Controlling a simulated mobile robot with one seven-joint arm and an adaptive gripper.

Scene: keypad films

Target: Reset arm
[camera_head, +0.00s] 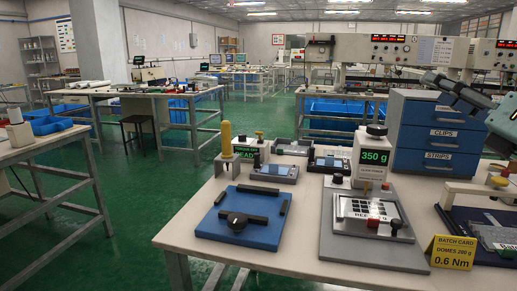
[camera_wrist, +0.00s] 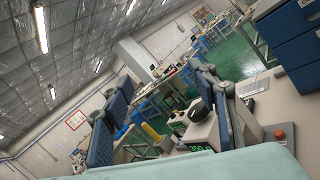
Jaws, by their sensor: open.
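My gripper (camera_wrist: 158,112) is open and empty in the wrist view, its two blue-padded fingers wide apart. The wrist view is strongly tilted and looks out past the fingers over the bench and room. In the head view, my gripper (camera_head: 436,88) shows at the upper right, in front of the blue drawer cabinet (camera_head: 437,158), raised above the bench. It appears clear of the things on the bench. The rest of my arm is mostly out of the picture at the right edge.
The bench (camera_head: 190,215) holds a blue fixture board (camera_head: 215,222), a grey press plate (camera_head: 340,250) with a display reading 350 g (camera_head: 373,157), small grey devices (camera_head: 275,172) and a yellow batch card (camera_head: 452,252). A yellow-handled tool (camera_head: 227,140) stands upright behind the board.

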